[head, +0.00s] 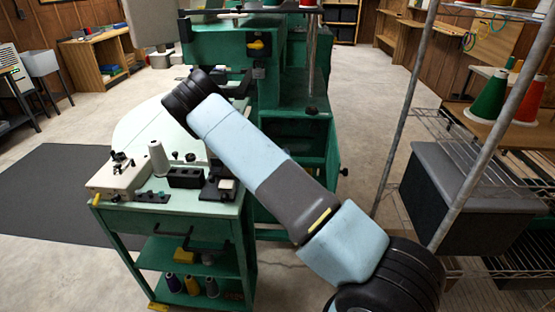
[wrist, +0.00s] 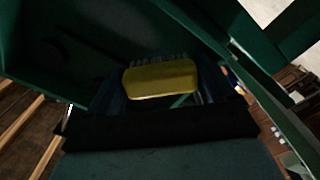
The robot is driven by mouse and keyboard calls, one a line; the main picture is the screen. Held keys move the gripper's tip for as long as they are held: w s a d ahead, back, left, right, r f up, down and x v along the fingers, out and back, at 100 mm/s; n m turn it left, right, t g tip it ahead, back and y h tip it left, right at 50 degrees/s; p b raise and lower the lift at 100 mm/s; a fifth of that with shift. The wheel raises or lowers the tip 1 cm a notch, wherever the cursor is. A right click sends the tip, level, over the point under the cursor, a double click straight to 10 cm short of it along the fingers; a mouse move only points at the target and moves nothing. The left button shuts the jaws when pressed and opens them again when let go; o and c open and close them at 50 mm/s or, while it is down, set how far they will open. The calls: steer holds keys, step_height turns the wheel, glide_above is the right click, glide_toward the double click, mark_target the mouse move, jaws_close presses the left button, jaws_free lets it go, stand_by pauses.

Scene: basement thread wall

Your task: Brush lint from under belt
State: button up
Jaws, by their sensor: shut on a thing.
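In the wrist view my gripper (wrist: 161,82) is shut on a yellow brush (wrist: 160,80). The brush lies across between the dark fingers, and its short grey bristles point away from me. Dark green machine surfaces surround it, and the picture is too dim to tell whether the bristles touch anything. I cannot make out a belt or lint in either view. In the head view my arm reaches up and left in front of the green machine (head: 225,45), and it hides my gripper and the brush.
A green cart (head: 160,229) with a white device (head: 118,178) and a white thread cone (head: 158,158) stands at front left. A wire rack (head: 480,205) with a grey bin (head: 450,200) and green and red thread cones stands at right. The floor between machine and rack is clear.

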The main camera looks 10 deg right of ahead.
steer(key=shift+s, duration=0.15)
steer(key=v, duration=0.2)
steer(key=shift+s+a, duration=0.15)
steer(key=shift+s, duration=0.2)
steer(key=shift+w, duration=0.1)
stand_by(0.5)
steer(key=x, duration=0.6)
steer(key=shift+w, duration=0.35)
steer(key=shift+x, duration=1)
stand_by(0.8)
steer(key=shift+s+d, duration=0.1)
steer(key=shift+d, duration=0.15)
